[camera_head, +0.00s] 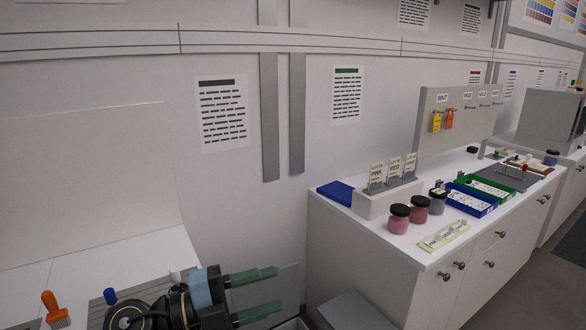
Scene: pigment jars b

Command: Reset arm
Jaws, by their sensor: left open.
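My left gripper (268,293) is at the bottom, left of centre, with its two green fingers apart and pointing right. Nothing is between the fingers. It is left of the white counter, clear of the jars there. My right gripper is not in view. On the counter stand a pink jar (398,223), a red jar (419,212) and a grey jar (437,203), all upright with dark lids.
The white counter (350,222) holds a label stand (375,202), a blue folder (337,192), a blue tray (471,208) and a green tray (497,194). A grey box (354,312) sits low before the counter.

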